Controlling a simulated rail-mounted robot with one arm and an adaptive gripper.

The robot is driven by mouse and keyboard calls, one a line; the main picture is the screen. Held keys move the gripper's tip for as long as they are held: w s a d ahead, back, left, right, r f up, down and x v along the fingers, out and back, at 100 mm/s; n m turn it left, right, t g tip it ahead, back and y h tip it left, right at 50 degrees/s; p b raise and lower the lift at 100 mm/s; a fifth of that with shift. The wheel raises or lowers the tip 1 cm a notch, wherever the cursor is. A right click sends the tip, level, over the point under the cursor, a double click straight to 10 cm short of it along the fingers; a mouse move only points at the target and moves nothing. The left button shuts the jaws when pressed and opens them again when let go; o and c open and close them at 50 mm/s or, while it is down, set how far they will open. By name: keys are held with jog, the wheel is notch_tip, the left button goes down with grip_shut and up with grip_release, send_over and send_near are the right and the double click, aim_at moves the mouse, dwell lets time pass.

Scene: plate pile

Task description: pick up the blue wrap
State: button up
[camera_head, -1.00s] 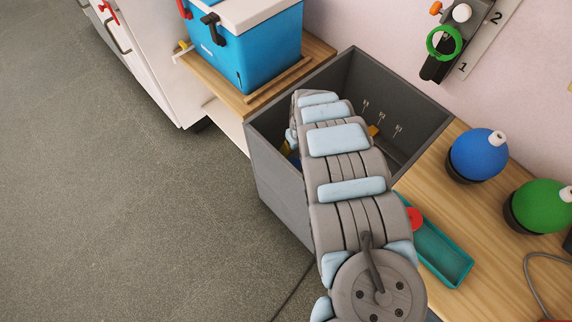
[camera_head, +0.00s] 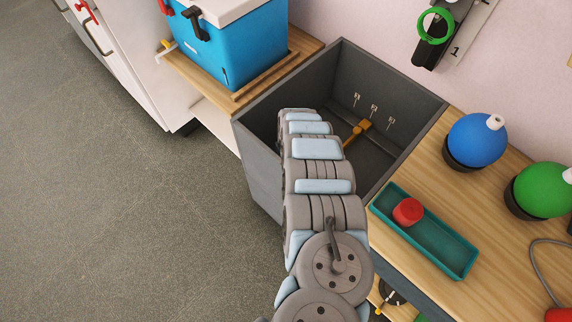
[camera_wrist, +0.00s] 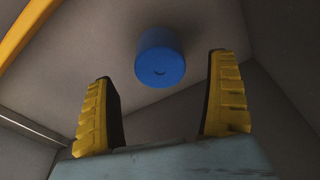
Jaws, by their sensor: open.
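The blue wrap (camera_wrist: 160,58) shows in the wrist view as a short blue cylinder with a rounded end, on the grey floor of the bin. My gripper (camera_wrist: 163,88) is open and empty, with its yellow ridged fingers to the left and right of the wrap's line. The wrap lies beyond the fingertips, roughly centred between them, and nothing touches it. In the head view my arm reaches down into the grey bin (camera_head: 262,188) and hides both the gripper and the wrap.
An orange-headed tool (camera_head: 357,130) leans inside the bin, and an orange bar (camera_wrist: 24,30) crosses the wrist view's upper left. Bin walls stand close around. Right of the bin are a teal tray (camera_head: 440,246) with a red object (camera_head: 408,211), a blue ball (camera_head: 478,140) and a green ball (camera_head: 541,190).

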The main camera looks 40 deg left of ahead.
jog(key=shift+a+f+b, duration=0.2)
jog(key=shift+f+b, duration=0.25)
jog(key=shift+f, duration=0.9)
jog(key=shift+a+f+b, duration=0.2)
jog(key=shift+f+b, duration=0.25)
jog(key=shift+f, duration=0.85)
jog(key=shift+w, duration=0.1)
jog(key=shift+c, duration=0.4)
jog(key=c, duration=1.2)
